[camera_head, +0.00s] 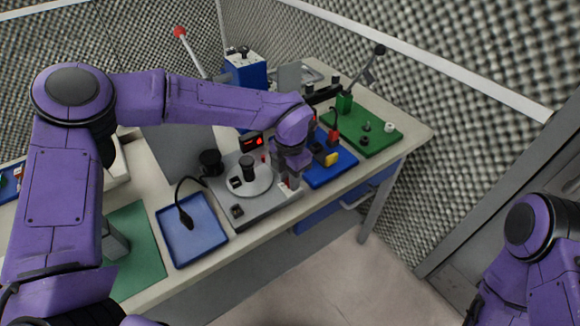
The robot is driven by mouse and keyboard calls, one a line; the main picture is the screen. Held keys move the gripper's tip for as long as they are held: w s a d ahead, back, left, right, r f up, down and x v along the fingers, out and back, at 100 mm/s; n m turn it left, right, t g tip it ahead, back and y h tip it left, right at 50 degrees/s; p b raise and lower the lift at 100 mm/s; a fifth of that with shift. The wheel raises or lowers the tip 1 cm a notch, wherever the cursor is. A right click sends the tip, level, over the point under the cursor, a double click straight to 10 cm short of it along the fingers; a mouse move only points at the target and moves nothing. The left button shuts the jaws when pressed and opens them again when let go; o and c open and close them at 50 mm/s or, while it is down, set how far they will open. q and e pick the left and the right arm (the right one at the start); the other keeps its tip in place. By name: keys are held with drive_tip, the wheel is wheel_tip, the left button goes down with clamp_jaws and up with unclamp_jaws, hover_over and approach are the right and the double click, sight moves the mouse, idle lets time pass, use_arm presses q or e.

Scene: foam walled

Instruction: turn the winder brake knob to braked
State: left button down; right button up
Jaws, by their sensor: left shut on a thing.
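The winder (262,205) is a grey machine on the table with a round light disc (262,184) and a black upright handle (248,164) on it. A small red-lit display (251,142) stands behind the disc. My left gripper (291,182) points down at the winder's right front corner. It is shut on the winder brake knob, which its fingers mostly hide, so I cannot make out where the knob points. My right arm shows at the lower right, but its gripper is out of view.
A blue tray (192,242) with a black corded plug (186,221) lies left of the winder. A blue board (335,172) and a green board (385,130) with fittings lie to the right. A red-knobbed lever (181,33) stands behind. The floor in front is clear.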

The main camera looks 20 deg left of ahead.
use_arm(q)
drive_tip(key=m+p, duration=0.2)
drive_tip(key=shift+r+m+p, duration=0.2)
drive_tip(key=shift+m+p, duration=0.15)
drive_tip(key=shift+m, duration=0.05)
drive_tip(key=shift+f+m+p, duration=0.1)
drive_tip(key=shift+m+p, duration=0.4)
drive_tip(key=shift+m, duration=0.2)
drive_tip(key=c, duration=0.9)
unclamp_jaws()
drive_tip(key=shift+f, duration=0.1)
wheel_tip(320, 180, up, 11)
drive_tip(key=shift+f+b, duration=0.2)
drive_tip(key=shift+b, duration=0.8)
